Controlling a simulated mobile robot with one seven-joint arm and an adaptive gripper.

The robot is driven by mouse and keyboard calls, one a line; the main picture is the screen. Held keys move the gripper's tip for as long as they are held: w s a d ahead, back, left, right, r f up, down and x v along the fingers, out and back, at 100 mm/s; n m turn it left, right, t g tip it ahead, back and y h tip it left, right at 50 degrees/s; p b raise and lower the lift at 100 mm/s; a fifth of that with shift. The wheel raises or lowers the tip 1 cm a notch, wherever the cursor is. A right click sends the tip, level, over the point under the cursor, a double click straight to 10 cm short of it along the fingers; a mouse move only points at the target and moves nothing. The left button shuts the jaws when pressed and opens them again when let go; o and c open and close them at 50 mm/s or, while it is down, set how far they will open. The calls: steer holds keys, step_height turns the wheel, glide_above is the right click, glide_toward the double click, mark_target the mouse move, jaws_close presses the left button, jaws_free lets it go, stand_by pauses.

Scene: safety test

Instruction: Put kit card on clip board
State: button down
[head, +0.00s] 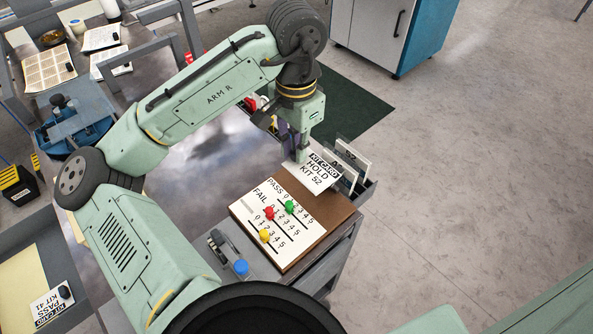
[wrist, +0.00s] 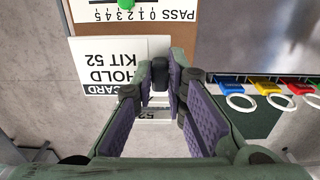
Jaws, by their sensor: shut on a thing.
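The white kit card marked HOLD KIT 52 (head: 323,178) is at the far end of the brown clip board (head: 334,205), overlapping its bare strip. I cannot tell whether it rests flat on the board. My gripper (head: 301,154) is above the card's far left edge. In the wrist view, my gripper (wrist: 162,75) is shut on the dark knob of the kit card (wrist: 108,70), and its fingers hide part of the card. The clip board (wrist: 185,45) shows as brown around the card there. A PASS/FAIL sheet (head: 252,208) with red, green and yellow pegs covers its near part.
A dark rack with standing cards (head: 352,157) is just beyond the board. A blue-capped item (head: 240,267) lies near the board's left side. Another card, PASS KIT 41 (head: 51,303), lies at lower left. Coloured tags with white rings (wrist: 268,88) are to the right in the wrist view.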

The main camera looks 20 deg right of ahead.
mark_target(296, 183)
step_height(296, 183, down, 8)
steer(key=shift+f, duration=0.15)
stand_by(0.3)
steer(key=c, duration=1.8)
jaws_free()
steer(key=shift+o, duration=1)
steer(key=shift+w, duration=0.1)
step_height(296, 183, up, 12)
steer(key=shift+r, duration=0.1)
